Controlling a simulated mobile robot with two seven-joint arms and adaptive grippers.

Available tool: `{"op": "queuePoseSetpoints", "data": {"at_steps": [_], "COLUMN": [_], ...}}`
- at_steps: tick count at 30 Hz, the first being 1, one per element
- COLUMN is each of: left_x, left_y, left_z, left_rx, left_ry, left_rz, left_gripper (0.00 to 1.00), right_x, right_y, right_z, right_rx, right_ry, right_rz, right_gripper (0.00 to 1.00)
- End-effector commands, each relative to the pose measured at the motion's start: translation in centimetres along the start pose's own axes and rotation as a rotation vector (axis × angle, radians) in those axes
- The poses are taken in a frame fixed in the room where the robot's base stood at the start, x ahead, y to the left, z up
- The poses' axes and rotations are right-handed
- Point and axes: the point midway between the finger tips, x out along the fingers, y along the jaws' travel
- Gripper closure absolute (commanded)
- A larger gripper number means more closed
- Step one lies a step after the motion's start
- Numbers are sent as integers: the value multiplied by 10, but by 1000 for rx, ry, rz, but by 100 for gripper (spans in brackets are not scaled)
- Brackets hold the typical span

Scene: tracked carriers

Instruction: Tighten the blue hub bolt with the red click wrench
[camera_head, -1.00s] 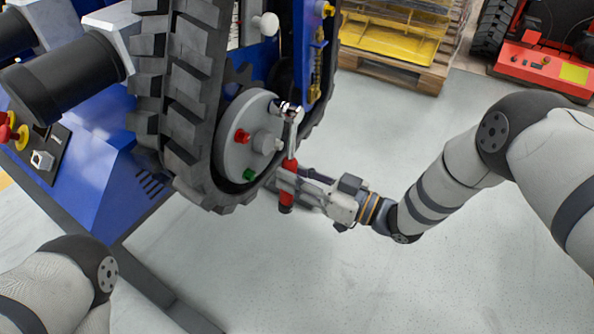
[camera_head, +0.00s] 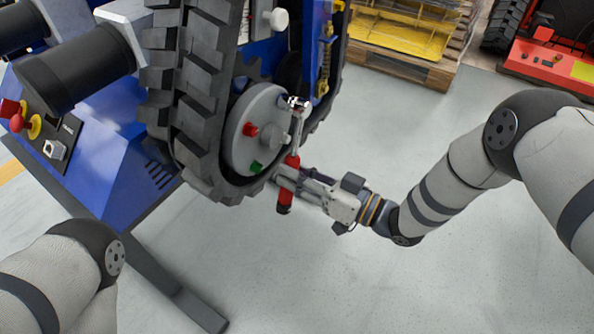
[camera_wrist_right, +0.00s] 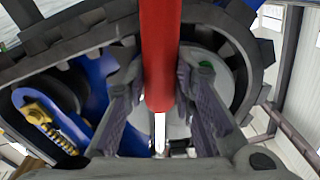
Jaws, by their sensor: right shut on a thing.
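The grey hub (camera_head: 246,140) sits inside the black track of the blue carrier, with a red bolt (camera_head: 250,129) and a green bolt (camera_head: 255,167) on its face. The red click wrench (camera_head: 291,162) has a red handle and a silver shaft, and its head is at the hub's upper right edge. No blue bolt can be made out; the wrench head may cover it. My right gripper (camera_head: 284,179) is shut on the red handle. In the right wrist view, the handle (camera_wrist_right: 160,50) runs between both fingers (camera_wrist_right: 158,92). My left gripper is out of view.
The black rubber track (camera_head: 205,95) surrounds the hub closely. A pallet with yellow parts (camera_head: 400,38) and a red machine (camera_head: 545,65) stand at the back right. The grey floor (camera_head: 330,280) below and right of the wrench is clear.

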Motion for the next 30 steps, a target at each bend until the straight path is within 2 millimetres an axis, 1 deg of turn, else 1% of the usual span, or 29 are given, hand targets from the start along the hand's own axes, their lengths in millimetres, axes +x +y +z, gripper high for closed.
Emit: {"op": "queuePoseSetpoints", "data": {"at_steps": [7,17,25,30], "left_x": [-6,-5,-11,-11], "left_y": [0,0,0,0], "left_z": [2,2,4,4], "left_rx": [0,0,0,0], "left_ry": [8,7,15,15], "left_rz": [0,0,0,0], "left_gripper": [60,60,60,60], "right_x": [1,1,1,1], "right_y": [-12,-13,-25,-26], "right_z": [-3,-2,-4,-3], "right_rx": [82,98,183,196], "right_ry": [7,7,11,11], "right_rz": [0,1,2,3], "right_gripper": [100,100,100,100]}}
